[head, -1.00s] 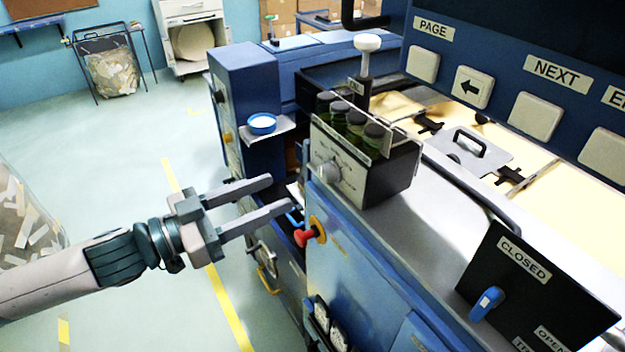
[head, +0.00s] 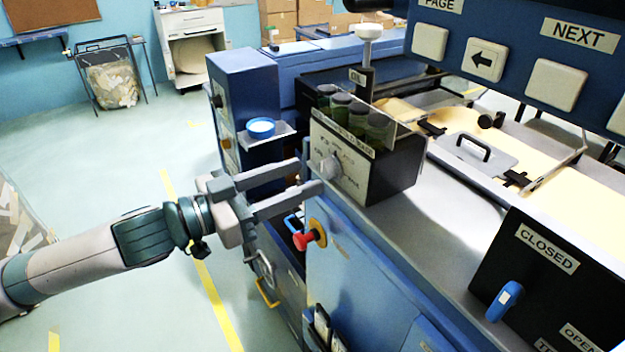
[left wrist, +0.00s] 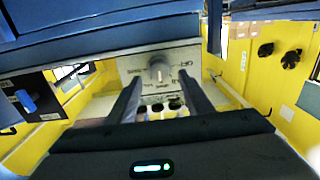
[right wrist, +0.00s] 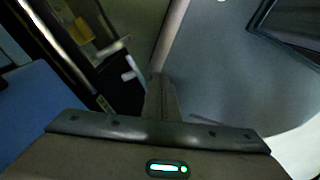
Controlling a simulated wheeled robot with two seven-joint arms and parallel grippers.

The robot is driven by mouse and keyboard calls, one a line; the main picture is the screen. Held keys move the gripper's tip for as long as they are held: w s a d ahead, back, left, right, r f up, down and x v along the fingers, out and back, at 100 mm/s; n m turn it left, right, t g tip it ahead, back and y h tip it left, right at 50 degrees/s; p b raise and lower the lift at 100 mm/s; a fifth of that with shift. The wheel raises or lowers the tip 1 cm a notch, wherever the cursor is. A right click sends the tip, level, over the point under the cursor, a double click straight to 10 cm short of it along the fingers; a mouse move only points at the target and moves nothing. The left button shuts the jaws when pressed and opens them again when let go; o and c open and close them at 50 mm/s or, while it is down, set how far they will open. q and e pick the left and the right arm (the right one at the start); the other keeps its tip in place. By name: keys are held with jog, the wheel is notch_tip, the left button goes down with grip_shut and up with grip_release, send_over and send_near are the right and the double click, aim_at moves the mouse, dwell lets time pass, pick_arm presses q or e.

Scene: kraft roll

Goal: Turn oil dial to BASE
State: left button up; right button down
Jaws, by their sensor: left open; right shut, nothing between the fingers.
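The oil dial is a grey round knob (head: 331,166) on the pale, lettered front plate (head: 352,172) of a black box that holds several dark green bottles (head: 357,118). My left gripper (head: 311,176) is open, its two fingers pointing at the knob from the left and just short of it or beside it. In the left wrist view the knob (left wrist: 158,71) sits between the open fingertips, with lettering around it too small to read surely. I cannot tell which label the knob points to. My right gripper (right wrist: 160,95) is shut and empty, away from the dial.
A red knob (head: 304,241) sticks out of the blue machine front below the left fingers. A blue cap or dish (head: 261,128) rests on a small shelf behind them. A blue lever (head: 505,300) is on a black panel at right. Floor at left is open.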

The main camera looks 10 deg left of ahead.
aim_at(322, 169)
pick_arm(q)
jog(key=shift+w+d, duration=0.25)
jog(key=shift+p+x, duration=0.4)
jog(key=shift+x, duration=0.45)
jog(key=shift+w+d, duration=0.45)
jog(key=c, duration=1)
